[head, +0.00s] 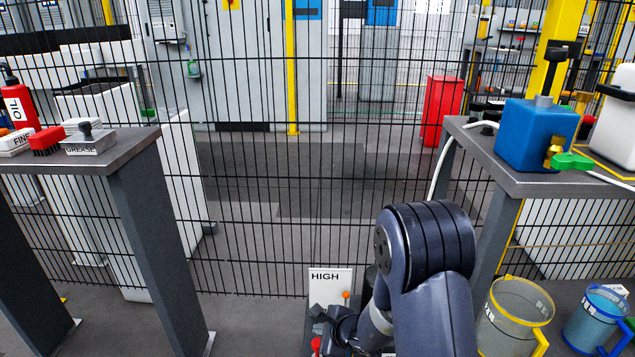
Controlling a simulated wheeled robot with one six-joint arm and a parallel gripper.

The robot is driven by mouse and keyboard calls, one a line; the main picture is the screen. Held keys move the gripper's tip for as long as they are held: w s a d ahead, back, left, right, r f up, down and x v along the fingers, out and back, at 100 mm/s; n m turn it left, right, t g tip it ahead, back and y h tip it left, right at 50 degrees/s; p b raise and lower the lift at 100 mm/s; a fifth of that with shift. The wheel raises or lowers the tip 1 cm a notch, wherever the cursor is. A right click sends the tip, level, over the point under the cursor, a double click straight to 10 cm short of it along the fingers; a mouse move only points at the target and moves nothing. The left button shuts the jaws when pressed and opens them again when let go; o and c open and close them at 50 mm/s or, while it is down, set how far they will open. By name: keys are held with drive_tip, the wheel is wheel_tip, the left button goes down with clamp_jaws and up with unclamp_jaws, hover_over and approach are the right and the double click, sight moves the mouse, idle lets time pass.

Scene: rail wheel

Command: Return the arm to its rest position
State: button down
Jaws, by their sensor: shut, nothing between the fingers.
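My arm rises at the bottom centre-right of the head view, with its dark blue-grey elbow (428,243) bent at the top. The forearm folds back down toward the floor. My gripper (322,314) is low, at the bottom centre, just in front of a white sign marked HIGH (330,277). It looks shut and empty. Its fingers are small and dark here, and part of the wrist runs out of the picture. I cannot tell whether it touches the sign or the small red and orange knobs beside it.
A right bench (520,184) holds a blue tank (537,135) with a green-handled valve. Two measuring jugs (512,315) stand below it. A black mesh fence crosses behind; open floor lies left of my arm.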

drive_tip(key=shift+r+p, duration=0.55)
drive_tip(key=shift+r, duration=0.65)
